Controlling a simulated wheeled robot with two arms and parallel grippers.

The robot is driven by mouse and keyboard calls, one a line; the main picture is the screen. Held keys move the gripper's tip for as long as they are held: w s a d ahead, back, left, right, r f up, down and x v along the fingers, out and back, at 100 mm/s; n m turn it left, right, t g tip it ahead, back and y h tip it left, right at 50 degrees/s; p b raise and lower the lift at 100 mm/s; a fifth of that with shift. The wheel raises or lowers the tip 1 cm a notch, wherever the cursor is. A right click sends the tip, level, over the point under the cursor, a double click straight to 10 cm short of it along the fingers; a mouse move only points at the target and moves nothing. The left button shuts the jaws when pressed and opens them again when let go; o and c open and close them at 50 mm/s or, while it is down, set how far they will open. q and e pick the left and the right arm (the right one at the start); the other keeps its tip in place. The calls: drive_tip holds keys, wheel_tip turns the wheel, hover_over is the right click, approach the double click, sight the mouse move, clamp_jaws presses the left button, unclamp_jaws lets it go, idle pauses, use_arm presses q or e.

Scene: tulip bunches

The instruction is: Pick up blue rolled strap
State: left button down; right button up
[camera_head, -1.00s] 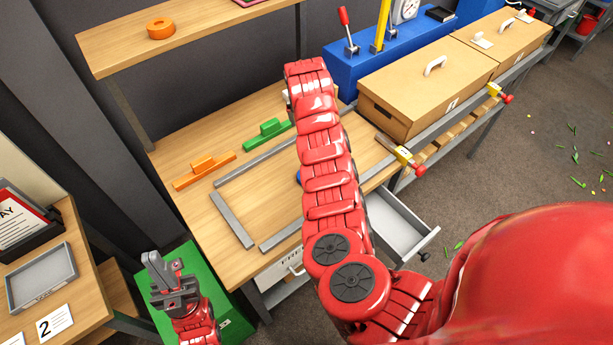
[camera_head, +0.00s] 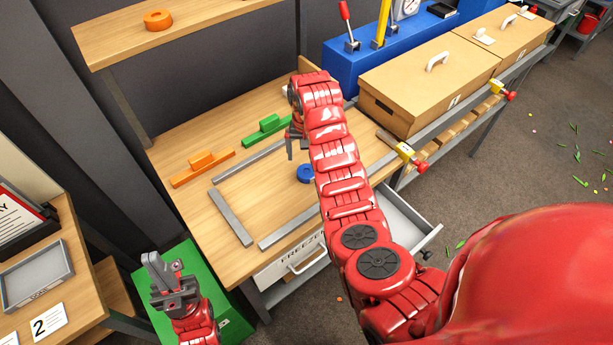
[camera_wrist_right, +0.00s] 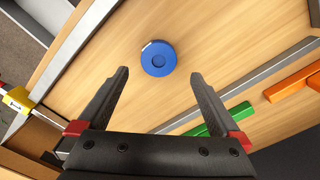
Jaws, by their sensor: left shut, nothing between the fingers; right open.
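The blue rolled strap (camera_head: 305,174) lies flat on the wooden table, inside the area framed by grey metal bars, partly hidden by my right arm in the head view. In the right wrist view the strap (camera_wrist_right: 158,59) shows whole, beyond the fingertips and roughly between their lines. My right gripper (camera_wrist_right: 161,78) is open and empty, above the table and apart from the strap; in the head view it (camera_head: 291,150) shows just left of my arm. My left gripper (camera_head: 153,262) is shut and empty, low at the left over the green surface.
Grey bars (camera_head: 230,217) frame part of the tabletop. An orange block (camera_head: 203,165) and a green block (camera_head: 267,130) lie behind them. A cardboard box (camera_head: 425,85) stands right of the table. An open drawer (camera_head: 402,222) juts out at the front. An orange ring (camera_head: 158,20) sits on the shelf.

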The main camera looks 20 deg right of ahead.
sight(306, 171)
drive_tip(key=shift+f, duration=0.95)
wheel_tip(306, 171, down, 4)
drive_tip(key=p, duration=0.3)
drive_tip(key=shift+d+f, duration=0.1)
drive_tip(key=shift+w+f, duration=0.1)
drive_tip(key=shift+f, duration=0.4)
drive_tip(key=shift+c, duration=0.3)
drive_tip(key=c, duration=1.2)
